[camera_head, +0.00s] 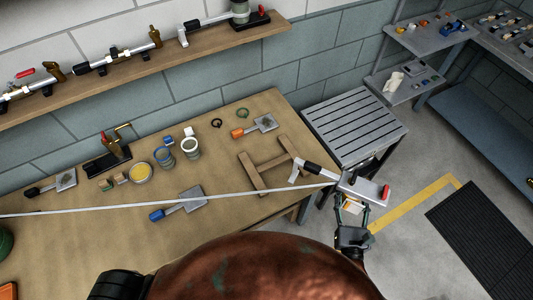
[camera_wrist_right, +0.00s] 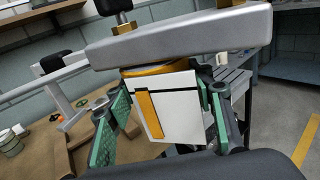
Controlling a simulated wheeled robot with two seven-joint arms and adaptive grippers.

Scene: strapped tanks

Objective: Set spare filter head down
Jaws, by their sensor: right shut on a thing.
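The spare filter head is a grey block (camera_head: 363,188) with a red end, brass fittings and a white body with a yellow stripe below it. My right gripper (camera_head: 351,205) is shut around that white body. In the right wrist view the green-sided fingers stand on both sides of the body (camera_wrist_right: 170,105), under the grey block (camera_wrist_right: 180,35). The head appears raised, by the workbench's right end. A black and white fitting (camera_head: 312,168) lines up with the block; I cannot tell whether they are joined. My left gripper is not in view.
The wooden workbench (camera_head: 90,215) holds a wooden frame (camera_head: 258,178), a blue-handled scraper (camera_head: 180,205), cans (camera_head: 190,147) and a valve assembly (camera_head: 112,150). A slatted grey table (camera_head: 352,125) stands beyond, its top mostly clear. A rusty rounded surface (camera_head: 250,270) fills the foreground.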

